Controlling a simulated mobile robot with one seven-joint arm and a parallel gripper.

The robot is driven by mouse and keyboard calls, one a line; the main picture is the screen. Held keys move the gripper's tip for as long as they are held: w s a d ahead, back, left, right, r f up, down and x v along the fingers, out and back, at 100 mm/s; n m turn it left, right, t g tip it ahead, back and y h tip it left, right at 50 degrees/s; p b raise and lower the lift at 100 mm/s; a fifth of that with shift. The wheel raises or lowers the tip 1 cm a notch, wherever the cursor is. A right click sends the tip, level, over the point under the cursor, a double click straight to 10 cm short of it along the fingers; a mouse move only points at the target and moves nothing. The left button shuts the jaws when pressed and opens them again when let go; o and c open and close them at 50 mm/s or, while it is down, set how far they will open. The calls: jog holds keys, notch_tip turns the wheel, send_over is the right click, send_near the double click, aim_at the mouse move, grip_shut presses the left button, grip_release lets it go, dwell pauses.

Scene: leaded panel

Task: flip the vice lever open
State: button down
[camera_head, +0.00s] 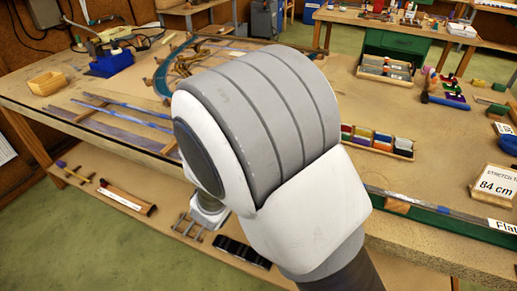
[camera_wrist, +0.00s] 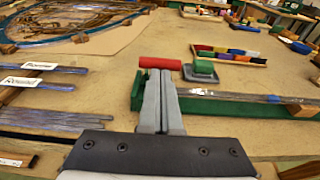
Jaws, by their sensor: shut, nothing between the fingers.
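A red bar-shaped handle (camera_wrist: 160,62), which looks like the grip of the vice lever, lies crosswise just beyond my fingertips in the wrist view. The fingers hide part of the vice and the lever's lower part. In the head view my arm covers the vice; only the right part of the green trough (camera_head: 450,225) shows.
Lead strips lie in the trough, with a wooden block (camera_wrist: 301,110) near its right end. Labelled metal strips (camera_wrist: 45,85) lie at left. A tray of coloured pieces (camera_wrist: 229,54) stands behind. A round panel (camera_wrist: 60,30) lies at the back left. The tabletop between is bare.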

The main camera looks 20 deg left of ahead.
jog(key=w+r+g+p, duration=0.1)
jog(key=p, duration=0.1)
jog(key=w+r+g+p, duration=0.2)
jog(key=p, duration=0.1)
jog(key=w+r+g+p, duration=0.1)
jog(key=r+p, duration=0.1)
jog(key=p, duration=0.1)
jog(key=shift+w+d+r+g, duration=0.15)
jog(key=shift+d+g, duration=0.1)
jog(key=shift+g, duration=0.15)
jog(key=shift+w+p, duration=0.35)
jog(key=shift+p, duration=0.05)
jog(key=shift+w+d+r, duration=0.1)
jog(key=shift+w+r, duration=0.1)
jog(key=shift+w, duration=0.55)
jog(key=shift+w+r, duration=0.2)
jog(key=shift+w, duration=0.6)
jog(key=shift+w+d+r, duration=0.1)
jog(key=shift+w+r, duration=0.1)
jog(key=shift+w, duration=0.55)
